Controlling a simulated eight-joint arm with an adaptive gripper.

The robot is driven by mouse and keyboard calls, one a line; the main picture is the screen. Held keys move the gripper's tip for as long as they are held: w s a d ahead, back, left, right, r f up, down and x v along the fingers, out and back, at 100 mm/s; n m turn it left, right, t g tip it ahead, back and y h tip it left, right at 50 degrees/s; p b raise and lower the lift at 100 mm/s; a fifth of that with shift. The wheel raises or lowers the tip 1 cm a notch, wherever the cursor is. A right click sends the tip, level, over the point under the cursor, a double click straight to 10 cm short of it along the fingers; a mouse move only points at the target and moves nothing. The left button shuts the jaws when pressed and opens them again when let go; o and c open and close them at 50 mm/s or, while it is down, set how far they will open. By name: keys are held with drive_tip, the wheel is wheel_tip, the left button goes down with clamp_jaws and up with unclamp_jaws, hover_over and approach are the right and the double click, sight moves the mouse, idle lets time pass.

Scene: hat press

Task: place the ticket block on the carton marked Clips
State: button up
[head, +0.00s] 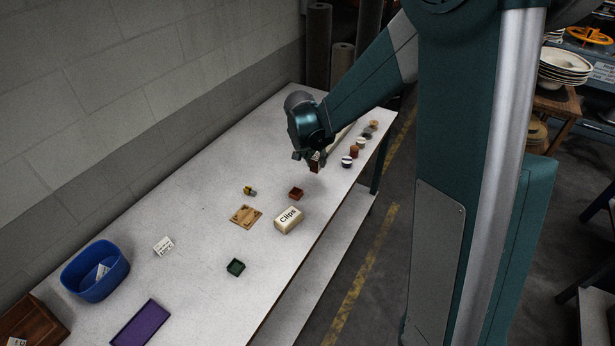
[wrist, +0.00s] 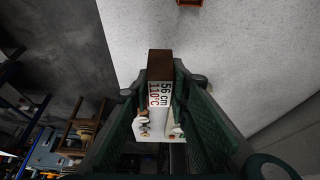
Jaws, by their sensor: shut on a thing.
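The ticket block (wrist: 160,82), dark brown with a white face printed "56 cm 110°C", is between the fingers of my gripper (wrist: 158,98) in the wrist view. My gripper is shut on it. In the head view my gripper (head: 313,158) is over the far part of the table, with the dark block (head: 315,165) below its fingers. The carton marked Clips (head: 288,220) is a cream box with its lettering on top. It stands on the table nearer the camera than my gripper, apart from it. The carton is not seen in the wrist view.
A small red-brown tray (head: 296,193) stands just beyond the carton. A wooden board (head: 246,216), a yellow-grey piece (head: 250,191) and a dark green tray (head: 235,267) lie around it. A blue bin (head: 95,284) and a purple tray (head: 141,324) are nearer. Several small round items line the far right edge.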

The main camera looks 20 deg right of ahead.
drive_tip(key=shift+s+a+r, duration=0.15)
drive_tip(key=shift+s+a, duration=0.2)
drive_tip(key=shift+a, duration=0.2)
drive_tip(key=s+a+r+b, duration=0.4)
drive_tip(key=s+a, duration=0.9)
drive_tip(key=shift+s, duration=0.2)
drive_tip(key=b, duration=0.2)
hover_over(291, 212)
drive_tip(key=s+a, duration=0.1)
drive_tip(key=shift+s+a+f, duration=0.1)
drive_tip(key=shift+f, duration=1.4)
drive_tip(key=shift+s+f, duration=0.1)
drive_tip(key=shift+f, duration=1.35)
drive_tip(key=shift+f, duration=0.1)
drive_tip(key=shift+f, duration=2)
drive_tip(key=shift+f+b, duration=0.15)
drive_tip(key=shift+b, duration=0.25)
drive_tip(key=o, duration=0.9)
